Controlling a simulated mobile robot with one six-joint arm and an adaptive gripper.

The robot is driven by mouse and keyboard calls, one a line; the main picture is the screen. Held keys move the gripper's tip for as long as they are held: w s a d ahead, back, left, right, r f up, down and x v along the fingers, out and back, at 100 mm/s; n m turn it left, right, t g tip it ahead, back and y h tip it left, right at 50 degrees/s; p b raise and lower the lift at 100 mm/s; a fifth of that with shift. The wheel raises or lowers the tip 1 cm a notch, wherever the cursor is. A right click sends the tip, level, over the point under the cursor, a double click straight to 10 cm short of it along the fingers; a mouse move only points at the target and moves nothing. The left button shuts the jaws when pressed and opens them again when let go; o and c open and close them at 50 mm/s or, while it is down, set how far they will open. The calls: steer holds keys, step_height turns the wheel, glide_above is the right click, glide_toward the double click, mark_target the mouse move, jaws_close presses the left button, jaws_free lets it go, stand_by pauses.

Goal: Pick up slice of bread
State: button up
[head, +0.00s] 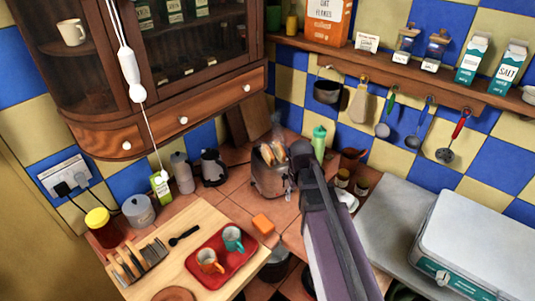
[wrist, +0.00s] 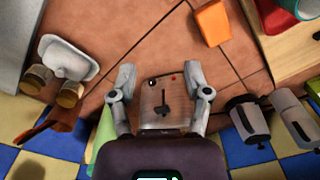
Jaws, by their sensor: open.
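A metal toaster (head: 268,180) stands on the tiled counter near the back corner. Slices of bread (head: 267,154) stick up from its top in the head view. My gripper (head: 286,158) is at the toaster, coming in from the right side of the picture. In the wrist view my gripper (wrist: 160,74) is open, with one finger on each side of the toaster (wrist: 158,108) and its lever. The bread cannot be made out in the wrist view. Whether the fingers touch anything cannot be told.
A wooden board (head: 188,220) with a toast rack (head: 137,262) and a red tray (head: 222,267) of mugs lies in front. An orange block (head: 263,224) lies nearby. A cabinet (head: 180,120) overhangs the left.

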mark_target(268, 148)
steer(key=w+a+r+n+p, duration=0.1)
steer(key=w+a+r+p, duration=0.1)
steer(key=w, duration=0.7)
steer(key=w+a+r+n+p, duration=0.1)
steer(key=w+a+r+p, duration=0.2)
steer(key=w, duration=0.6)
steer(key=w+a+r+n+p, duration=0.1)
steer(key=w+a+r+p, duration=0.1)
steer(key=w+r+p, duration=0.3)
steer(key=w+r, duration=0.1)
steer(key=w, duration=0.3)
steer(key=shift+a+r, duration=0.15)
steer(key=shift+r, duration=0.2)
steer(key=shift+f, duration=0.2)
step_height(268, 148, down, 8)
steer(key=b, duration=0.8)
steer(key=shift+f, duration=0.15)
steer(key=shift+f+b, duration=2.6)
steer(key=shift+b, duration=0.15)
